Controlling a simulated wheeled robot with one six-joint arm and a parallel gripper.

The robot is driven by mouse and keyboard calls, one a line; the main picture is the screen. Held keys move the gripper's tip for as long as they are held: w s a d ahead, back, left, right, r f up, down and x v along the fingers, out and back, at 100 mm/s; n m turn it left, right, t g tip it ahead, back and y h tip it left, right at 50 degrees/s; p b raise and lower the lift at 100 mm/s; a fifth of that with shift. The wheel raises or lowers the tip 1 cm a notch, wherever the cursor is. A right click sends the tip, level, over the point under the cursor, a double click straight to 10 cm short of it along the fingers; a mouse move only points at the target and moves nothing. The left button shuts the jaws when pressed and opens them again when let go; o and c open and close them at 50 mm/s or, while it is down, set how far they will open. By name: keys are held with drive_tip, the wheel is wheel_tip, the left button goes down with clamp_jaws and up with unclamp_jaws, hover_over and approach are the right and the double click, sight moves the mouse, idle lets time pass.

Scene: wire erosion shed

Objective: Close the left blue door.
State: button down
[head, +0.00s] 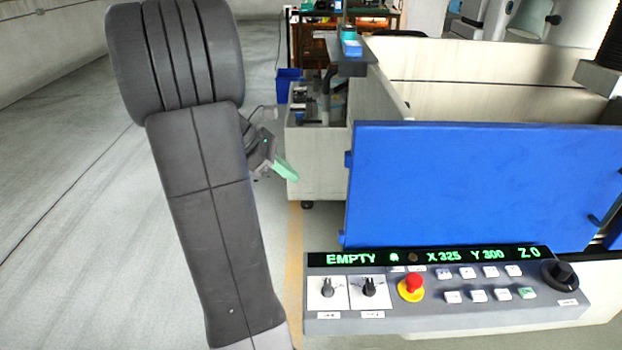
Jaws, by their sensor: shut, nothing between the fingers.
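The left blue door (480,185) is a wide flat panel across the front of the pale machine. Hinge-like blue tabs show on its left edge, and a dark handle (604,216) shows near its right end. My gripper (286,171), with a green fingertip, is just left of the door's left edge in the picture, partly hidden behind my arm. It is shut and empty, and appears apart from the door.
A control panel (440,290) with a red stop button (411,286) and a green display juts out in front below the door. The open pale tank (480,70) lies behind the door. A blue bin (288,84) stands farther back. The floor at left is clear.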

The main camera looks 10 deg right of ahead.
sight(375, 195)
drive_tip(key=shift+d+r+x, duration=0.35)
drive_tip(key=shift+x, duration=1.8)
drive_tip(key=shift+d+r+x, duration=0.3)
drive_tip(key=shift+r+x, duration=0.05)
drive_tip(key=shift+x, duration=1.75)
drive_tip(key=shift+d+r+x, duration=0.35)
drive_tip(key=shift+x, duration=1.8)
drive_tip(key=shift+s, duration=0.2)
drive_tip(key=d, duration=0.3)
drive_tip(key=s+d, duration=0.1)
drive_tip(key=d, duration=0.2)
drive_tip(key=s+d, duration=0.1)
drive_tip(key=d, duration=0.2)
drive_tip(key=shift+s+d, duration=0.1)
drive_tip(key=shift+s, duration=0.05)
drive_tip(key=shift+r+p, duration=0.1)
drive_tip(key=shift+p, duration=0.2)
